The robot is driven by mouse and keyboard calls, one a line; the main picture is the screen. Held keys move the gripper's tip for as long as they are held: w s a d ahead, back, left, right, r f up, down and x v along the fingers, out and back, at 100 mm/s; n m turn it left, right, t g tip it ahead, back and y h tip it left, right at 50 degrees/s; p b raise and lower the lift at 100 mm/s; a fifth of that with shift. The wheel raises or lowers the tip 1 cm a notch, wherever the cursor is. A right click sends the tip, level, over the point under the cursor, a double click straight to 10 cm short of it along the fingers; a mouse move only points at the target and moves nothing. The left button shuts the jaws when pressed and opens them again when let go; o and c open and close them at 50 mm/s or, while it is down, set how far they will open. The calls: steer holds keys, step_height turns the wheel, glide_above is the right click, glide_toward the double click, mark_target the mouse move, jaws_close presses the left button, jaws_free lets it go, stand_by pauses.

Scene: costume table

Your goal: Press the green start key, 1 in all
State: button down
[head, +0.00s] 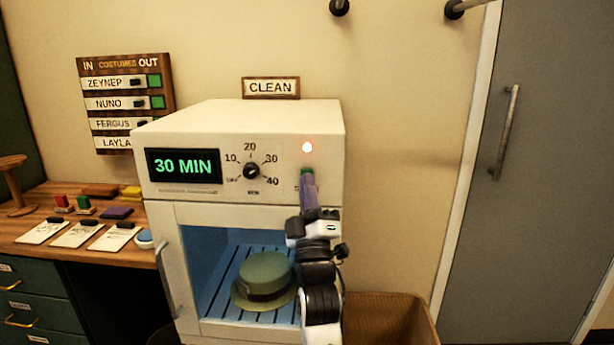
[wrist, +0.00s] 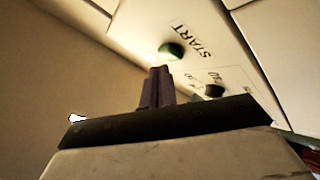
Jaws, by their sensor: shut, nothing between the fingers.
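The green start key (wrist: 172,51) is on the white cabinet's front panel, beside the printed word START in the wrist view. In the head view a sliver of the key (head: 307,171) shows just above my fingertips. My gripper (head: 307,184) is shut and empty, its purple fingers pointing at the key. In the wrist view the closed fingertips (wrist: 160,72) lie just below the key; I cannot tell whether they touch it.
A dial (head: 251,171) sits left of my gripper on the panel. Below, a green hat (head: 264,279) rests on slats inside the cabinet. A wooden desk (head: 30,212) with cards and stamps stands at left. A brown bin (head: 390,318) is at lower right.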

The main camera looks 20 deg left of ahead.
steer(key=shift+s, duration=0.15)
steer(key=shift+s+d, duration=0.1)
steer(key=s, duration=0.2)
steer(key=s+d, duration=0.1)
steer(key=s, duration=0.1)
steer(key=shift+s+d, duration=0.15)
steer(key=shift+s, duration=0.2)
stand_by(0.8)
